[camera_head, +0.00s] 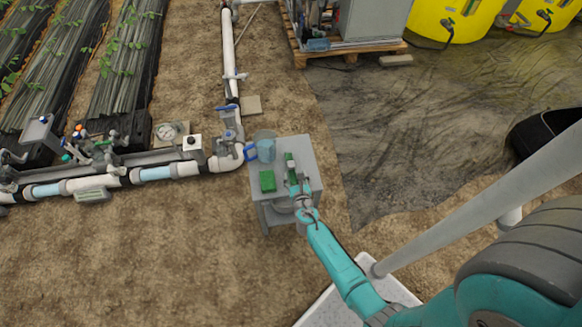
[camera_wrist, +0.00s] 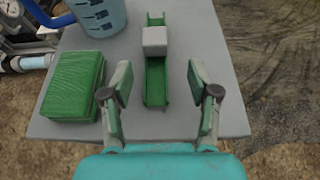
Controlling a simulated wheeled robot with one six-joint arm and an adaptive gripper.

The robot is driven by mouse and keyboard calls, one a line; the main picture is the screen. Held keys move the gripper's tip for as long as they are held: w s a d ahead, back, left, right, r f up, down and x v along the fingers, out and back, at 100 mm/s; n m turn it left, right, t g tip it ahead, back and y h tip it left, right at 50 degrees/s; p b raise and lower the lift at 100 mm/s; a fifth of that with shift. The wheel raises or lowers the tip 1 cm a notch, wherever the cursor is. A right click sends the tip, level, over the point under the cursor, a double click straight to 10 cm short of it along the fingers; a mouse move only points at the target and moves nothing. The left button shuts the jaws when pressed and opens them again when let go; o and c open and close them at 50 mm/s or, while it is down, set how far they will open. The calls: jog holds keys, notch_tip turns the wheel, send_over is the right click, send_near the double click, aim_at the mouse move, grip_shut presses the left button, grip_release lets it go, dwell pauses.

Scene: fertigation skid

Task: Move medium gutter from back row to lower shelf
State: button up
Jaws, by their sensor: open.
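A green gutter (camera_head: 289,160) lies lengthwise on the top of a small grey table (camera_head: 303,150). In the wrist view the gutter (camera_wrist: 155,84) is a narrow channel with a pale grey block (camera_wrist: 154,41) sitting across its middle. My gripper (camera_head: 299,187) is above the table's near part. In the wrist view its fingers (camera_wrist: 162,95) are spread wide and empty, with the near end of the gutter ahead and between them. Only one gutter is clear, so I cannot tell its size rank. The lower shelf is mostly hidden under the tabletop and behind my arm.
A green rectangular pad (camera_head: 267,181) lies left of the gutter on the tabletop. A blue measuring jug (camera_head: 265,147) stands at the back left corner. White pipework with valves (camera_head: 228,130) runs close left of the table. Open soil lies in front.

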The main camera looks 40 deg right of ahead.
aim_at(292, 170)
jog(key=shift+a+x, duration=0.2)
jog(key=shift+x, duration=2.6)
jog(key=shift+w, duration=0.1)
grip_shut()
